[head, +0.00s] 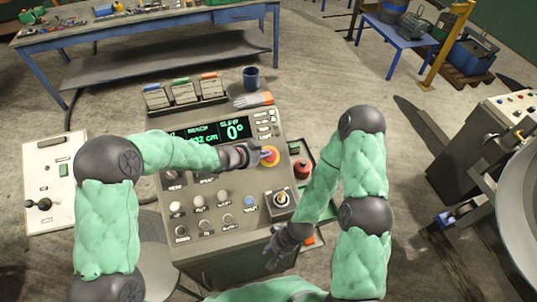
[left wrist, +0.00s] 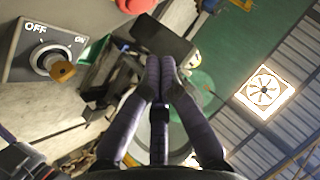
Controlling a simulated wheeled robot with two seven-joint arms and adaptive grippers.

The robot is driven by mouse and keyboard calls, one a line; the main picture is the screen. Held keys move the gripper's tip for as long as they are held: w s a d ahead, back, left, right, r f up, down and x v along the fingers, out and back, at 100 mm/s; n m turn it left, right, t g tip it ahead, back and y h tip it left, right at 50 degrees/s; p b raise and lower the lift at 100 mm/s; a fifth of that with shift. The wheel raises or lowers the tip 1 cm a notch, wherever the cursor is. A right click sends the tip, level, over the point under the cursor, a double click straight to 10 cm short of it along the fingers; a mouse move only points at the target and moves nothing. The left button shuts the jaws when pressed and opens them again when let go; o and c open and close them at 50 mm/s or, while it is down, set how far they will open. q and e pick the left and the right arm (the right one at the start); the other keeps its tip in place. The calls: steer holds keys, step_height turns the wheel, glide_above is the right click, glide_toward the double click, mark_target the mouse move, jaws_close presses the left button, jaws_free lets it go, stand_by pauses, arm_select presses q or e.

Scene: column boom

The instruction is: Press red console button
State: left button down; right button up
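The red console button (head: 271,157) has a yellow ring and sits on the right part of the grey console (head: 230,240), right of the green display. My left gripper (head: 264,155) reaches in from the left, with its fingertips overlapping the button in the head view; I cannot tell whether they touch it. In the left wrist view its two fingers (left wrist: 160,66) are together and hold nothing. A red rounded shape (left wrist: 135,4) is cut off at that view's top edge. My right gripper (head: 275,251) hangs low at the console's front edge, fingers apart and empty.
A blue mug (head: 251,78) and a glove (head: 254,100) lie behind the display. An OFF/ON switch (left wrist: 45,60) shows in the left wrist view.

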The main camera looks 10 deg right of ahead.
arm_select(q)
glide_above(267, 159)
steer(key=s, duration=0.2)
step_height(267, 159, down, 4)
steer(key=shift+w+d+f+p, duration=0.2)
steer(key=shift+w+f+p, duration=0.1)
steer(key=shift+w+f, duration=0.4)
steer(key=shift+f, duration=0.1)
steer(key=shift+w+f+b, duration=0.25)
steer(key=shift+f+b, duration=0.4)
steer(key=shift+f, duration=0.25)
steer(key=shift+a, duration=0.15)
